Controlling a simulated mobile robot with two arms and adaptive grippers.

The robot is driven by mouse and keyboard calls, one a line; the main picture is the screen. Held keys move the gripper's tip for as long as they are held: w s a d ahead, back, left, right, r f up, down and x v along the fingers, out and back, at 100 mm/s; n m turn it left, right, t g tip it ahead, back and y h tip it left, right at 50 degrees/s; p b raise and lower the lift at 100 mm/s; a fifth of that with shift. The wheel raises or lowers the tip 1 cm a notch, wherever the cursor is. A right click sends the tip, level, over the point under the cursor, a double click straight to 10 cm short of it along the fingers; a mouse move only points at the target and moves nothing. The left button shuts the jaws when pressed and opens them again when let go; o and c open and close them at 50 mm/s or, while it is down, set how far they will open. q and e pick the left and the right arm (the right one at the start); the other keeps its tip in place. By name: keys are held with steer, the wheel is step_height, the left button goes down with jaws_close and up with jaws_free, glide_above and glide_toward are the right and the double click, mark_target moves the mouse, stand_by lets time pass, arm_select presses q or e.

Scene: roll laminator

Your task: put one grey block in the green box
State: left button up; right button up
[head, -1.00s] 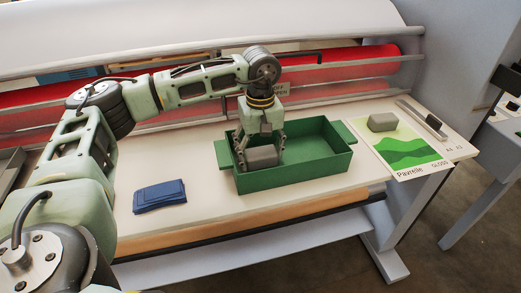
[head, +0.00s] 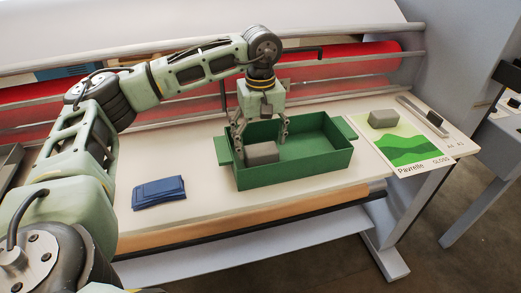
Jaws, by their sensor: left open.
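A green box (head: 305,168) with side handles stands on the pale table of the laminator. One grey block (head: 262,152) lies inside it, in the left part. My left gripper (head: 261,137) is open just above and around the box's left half, its fingers spread over the block; whether they touch it is hard to tell. A second grey block (head: 383,118) rests on the upper part of a green and white print sheet at the right. My right gripper is not in view.
Folded blue cloths (head: 159,192) lie left of the box. The print sheet (head: 412,149) and a metal strip (head: 424,117) lie at the right. Red rollers (head: 345,66) run behind the table. The front edge of the table is near the box.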

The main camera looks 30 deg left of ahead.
mark_target(261, 148)
arm_select(q)
step_height(261, 148, up, 9)
steer(key=b, duration=0.1)
steer(key=shift+b, duration=0.3)
